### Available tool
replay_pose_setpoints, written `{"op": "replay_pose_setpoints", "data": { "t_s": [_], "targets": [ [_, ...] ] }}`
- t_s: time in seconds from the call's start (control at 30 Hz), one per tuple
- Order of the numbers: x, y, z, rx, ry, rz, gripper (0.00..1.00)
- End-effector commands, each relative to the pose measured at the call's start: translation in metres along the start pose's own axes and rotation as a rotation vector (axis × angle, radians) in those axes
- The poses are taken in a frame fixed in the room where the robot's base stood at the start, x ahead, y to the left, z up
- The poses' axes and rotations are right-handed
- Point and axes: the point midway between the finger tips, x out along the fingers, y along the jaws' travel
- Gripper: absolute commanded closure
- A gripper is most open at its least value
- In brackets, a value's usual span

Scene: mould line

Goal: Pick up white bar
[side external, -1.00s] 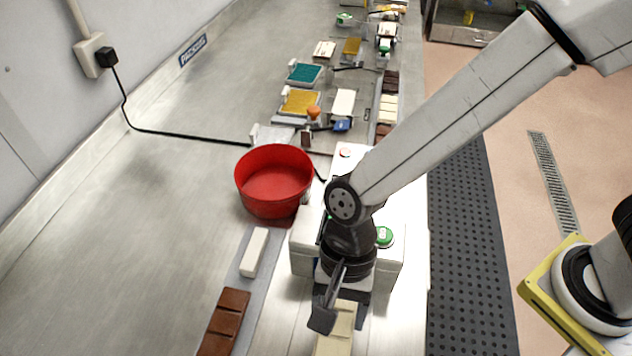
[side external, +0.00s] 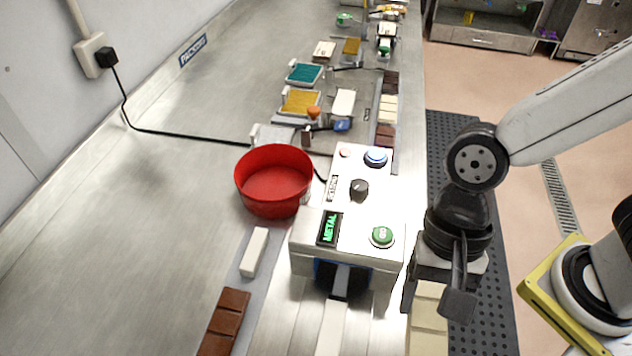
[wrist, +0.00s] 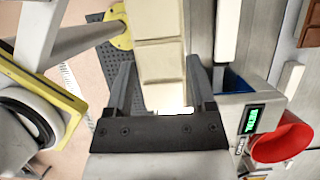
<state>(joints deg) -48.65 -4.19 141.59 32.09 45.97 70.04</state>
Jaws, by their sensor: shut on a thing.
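The white bar (side external: 428,318) is cream-coloured and divided into segments. My gripper (side external: 440,290) is shut on it, at the right of the white machine and out by the bench's right edge. In the wrist view the bar (wrist: 160,60) runs up from between the two fingers of my gripper (wrist: 160,92). The bar's near end is cut off by the lower frame edge in the side view.
The white machine (side external: 345,245) has a green button, a dial and a lit display reading METAL. A red bowl (side external: 272,185) stands left of it. A small white piece (side external: 255,252) and a brown bar (side external: 224,320) lie nearby. A black mat (side external: 455,145) covers the floor.

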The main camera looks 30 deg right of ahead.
Motion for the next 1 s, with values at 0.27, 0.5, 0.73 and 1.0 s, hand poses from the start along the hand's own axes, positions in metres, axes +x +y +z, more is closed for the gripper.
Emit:
{"op": "replay_pose_setpoints", "data": {
  "t_s": [0.27,0.5,0.73,1.0],
  "targets": [
    [-0.009,0.021,0.004,-0.001,0.000,-0.001,0.88],
    [-0.011,0.028,0.004,0.000,0.000,-0.001,0.88],
    [-0.012,0.029,0.004,0.000,0.000,0.000,0.88],
    [-0.012,0.029,0.004,0.000,0.000,0.000,0.88]
  ]
}}
